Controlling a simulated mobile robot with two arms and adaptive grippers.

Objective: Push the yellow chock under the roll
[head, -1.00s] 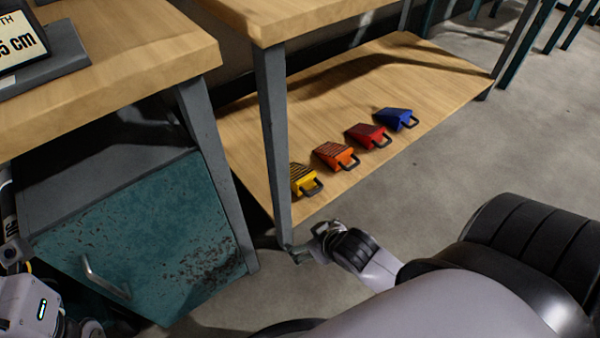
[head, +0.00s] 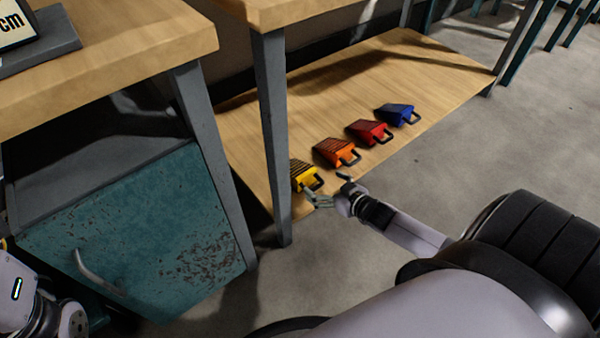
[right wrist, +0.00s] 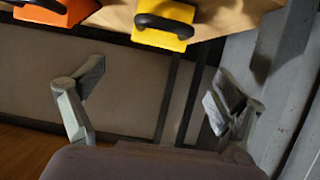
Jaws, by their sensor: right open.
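The yellow chock (head: 305,176) sits on the low wooden shelf (head: 345,85), nearest end of a row, partly hidden behind a table leg in the head view. Its black handle faces the shelf's front edge. My right gripper (head: 329,188) is open and empty, just in front of the yellow chock. In the right wrist view the yellow chock (right wrist: 165,36) with its handle is at the top, beyond the spread fingers (right wrist: 160,92); no contact shows. Of my left arm only a part shows at the lower left of the head view; its gripper is not visible. No roll is visible.
An orange chock (head: 337,152), a red chock (head: 369,132) and a blue chock (head: 397,114) stand along the same shelf. A grey table leg (head: 272,140) is close left of my right gripper. A teal cabinet (head: 135,235) is at the left. Concrete floor (head: 470,140) is free at the right.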

